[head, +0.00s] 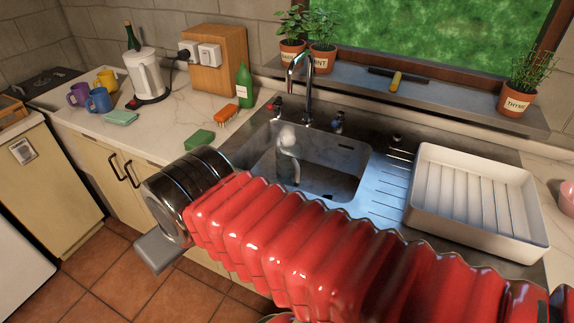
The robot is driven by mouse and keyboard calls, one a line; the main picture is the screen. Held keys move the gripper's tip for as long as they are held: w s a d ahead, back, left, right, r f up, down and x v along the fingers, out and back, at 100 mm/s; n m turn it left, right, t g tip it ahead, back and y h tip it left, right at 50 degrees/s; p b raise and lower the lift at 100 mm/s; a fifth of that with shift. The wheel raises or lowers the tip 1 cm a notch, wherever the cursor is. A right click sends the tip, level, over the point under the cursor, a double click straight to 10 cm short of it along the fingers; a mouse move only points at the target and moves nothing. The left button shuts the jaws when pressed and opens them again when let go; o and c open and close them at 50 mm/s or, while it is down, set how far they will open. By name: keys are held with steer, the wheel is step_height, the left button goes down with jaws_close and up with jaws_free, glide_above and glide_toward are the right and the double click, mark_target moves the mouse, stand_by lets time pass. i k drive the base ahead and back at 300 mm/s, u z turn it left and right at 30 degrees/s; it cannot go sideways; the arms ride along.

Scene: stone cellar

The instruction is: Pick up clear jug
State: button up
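A clear, glassy vessel that looks like the jug (288,150) is in the left part of the sink basin, below the tap. Its outline is faint against the metal, so its handle and base are hard to make out. My red ribbed arm crosses the front of the view and ends in a chrome wrist. Only a grey block of my gripper (160,249) shows, over the floor in front of the counter, left of the sink and apart from the jug. The fingertips are hidden, so their opening cannot be seen.
The tap (300,80) rises behind the jug. A white dish rack (478,200) stands right of the sink. A green bottle (244,86), brush (225,115), sponge (199,140), mugs (98,101) and white kettle (147,75) stand on the left counter.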

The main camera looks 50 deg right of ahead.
mark_target(288, 151)
steer(key=u, duration=0.05)
steer(key=i, duration=0.95)
steer(key=z, duration=0.05)
